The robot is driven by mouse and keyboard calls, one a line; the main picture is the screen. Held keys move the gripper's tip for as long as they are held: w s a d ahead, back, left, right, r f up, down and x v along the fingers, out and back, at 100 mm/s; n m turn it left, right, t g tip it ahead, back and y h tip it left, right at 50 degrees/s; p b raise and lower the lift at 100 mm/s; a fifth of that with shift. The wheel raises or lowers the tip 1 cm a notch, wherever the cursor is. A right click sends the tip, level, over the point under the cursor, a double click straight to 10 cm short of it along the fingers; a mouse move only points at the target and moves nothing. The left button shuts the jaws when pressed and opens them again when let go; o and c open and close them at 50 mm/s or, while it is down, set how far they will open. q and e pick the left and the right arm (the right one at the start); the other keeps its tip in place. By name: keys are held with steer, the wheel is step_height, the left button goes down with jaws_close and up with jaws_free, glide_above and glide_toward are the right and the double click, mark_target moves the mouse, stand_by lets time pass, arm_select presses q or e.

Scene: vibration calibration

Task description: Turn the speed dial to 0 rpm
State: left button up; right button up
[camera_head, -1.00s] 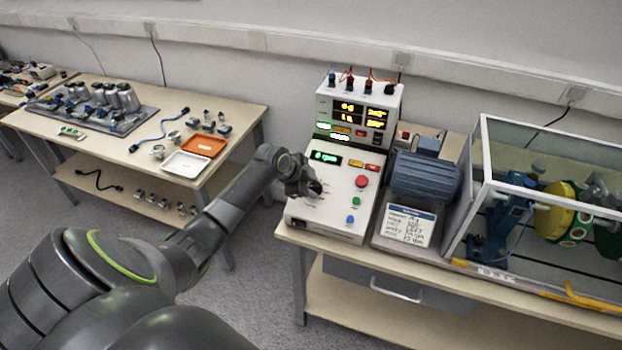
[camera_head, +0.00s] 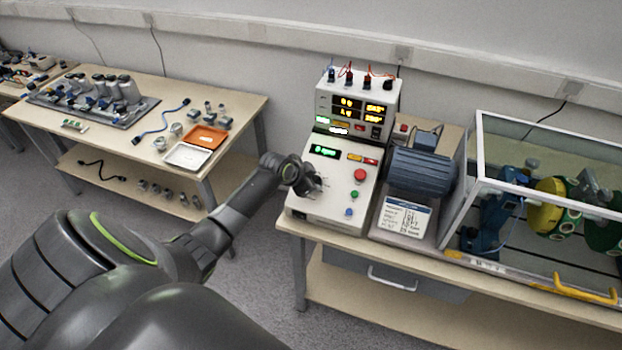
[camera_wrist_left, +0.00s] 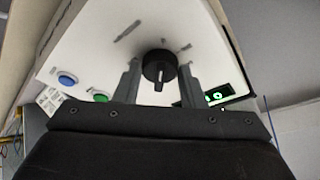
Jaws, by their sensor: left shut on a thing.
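The speed dial (camera_wrist_left: 159,66) is a round black knob with a pale pointer line on the white face of the control box (camera_head: 336,206). My left gripper (camera_wrist_left: 158,82) is shut on the dial, one finger on each side of it. In the head view my left gripper (camera_head: 314,184) is at the left part of the box and hides the dial. The green display (camera_head: 324,151) above it appears to read 0 rpm, though the digits are small; it is partly visible in the wrist view (camera_wrist_left: 208,97). My right gripper is not in view.
A red button (camera_head: 360,175), a green button (camera_head: 354,194) and a blue button (camera_head: 348,212) lie right of the dial. A power supply (camera_head: 336,98) with cables stands behind. A motor (camera_head: 422,172) and a clear-walled enclosure (camera_head: 478,125) are to the right.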

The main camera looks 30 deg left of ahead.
arm_select(q)
steer(key=o, duration=1)
steer(key=b+v, duration=0.1)
steer(key=v, duration=1.6)
steer(key=shift+s+a+r+b, duration=0.1)
steer(key=shift+r+b, duration=0.1)
steer(key=shift+b, duration=0.2)
